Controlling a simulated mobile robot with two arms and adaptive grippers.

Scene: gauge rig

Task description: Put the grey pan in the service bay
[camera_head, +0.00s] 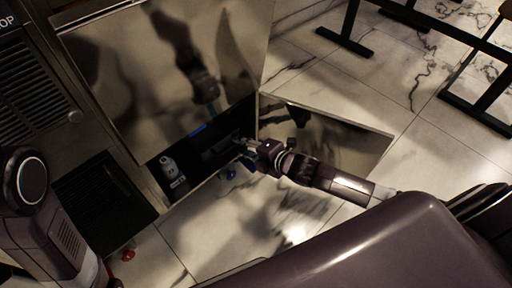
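I cannot clearly make out the grey pan. My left arm shows at the lower left; its gripper is not clearly visible.
The right door (335,140) stands open beside my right arm. Dark table legs (345,35) stand at the upper right.

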